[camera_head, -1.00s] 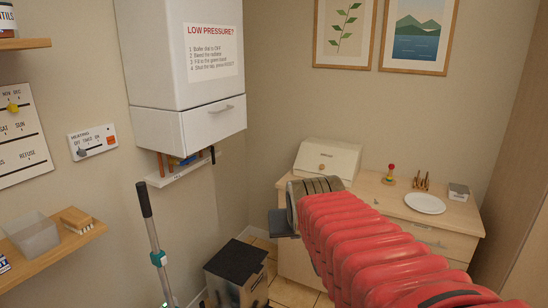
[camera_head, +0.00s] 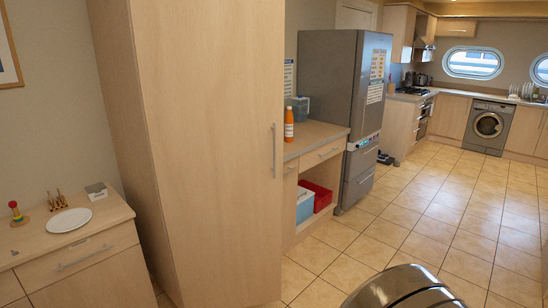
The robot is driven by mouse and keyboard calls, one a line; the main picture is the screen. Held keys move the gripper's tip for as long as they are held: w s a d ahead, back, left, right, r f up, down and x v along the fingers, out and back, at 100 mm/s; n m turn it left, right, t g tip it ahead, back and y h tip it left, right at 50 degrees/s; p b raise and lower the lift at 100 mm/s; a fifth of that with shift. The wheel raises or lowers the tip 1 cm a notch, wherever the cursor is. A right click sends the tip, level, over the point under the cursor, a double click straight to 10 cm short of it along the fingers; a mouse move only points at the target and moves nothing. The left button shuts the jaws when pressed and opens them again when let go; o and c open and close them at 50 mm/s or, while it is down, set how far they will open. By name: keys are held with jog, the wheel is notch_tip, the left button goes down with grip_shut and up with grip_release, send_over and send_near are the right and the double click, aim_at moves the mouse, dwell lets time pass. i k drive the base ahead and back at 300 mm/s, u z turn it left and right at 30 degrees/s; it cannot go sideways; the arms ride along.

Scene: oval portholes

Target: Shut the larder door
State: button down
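The larder is a tall pale wood cabinet filling the centre left. Its door (camera_head: 215,150) is a broad plain panel with a slim vertical metal handle (camera_head: 275,150) near its right edge. That edge appears to stand out past the front of the counter behind, so the door looks ajar, but no gap or inside shows. The grey rounded end of my arm, with my gripper (camera_head: 405,290), shows only in part at the bottom edge, right of the door and apart from it. Its fingers are hidden.
Left of the larder is a sideboard (camera_head: 82,258) with a white plate (camera_head: 69,220). Behind the larder are a counter (camera_head: 318,136) with an orange bottle (camera_head: 289,124) and a grey fridge (camera_head: 335,80). The tiled floor (camera_head: 440,220) is clear at right.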

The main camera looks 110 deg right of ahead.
aim_at(211, 72)
jog(key=u, duration=0.6)
jog(key=k, duration=0.85)
jog(key=u, duration=0.8)
jog(key=k, duration=1.45)
jog(key=z, duration=0.45)
jog(key=k, duration=0.5)
jog(key=z, duration=0.45)
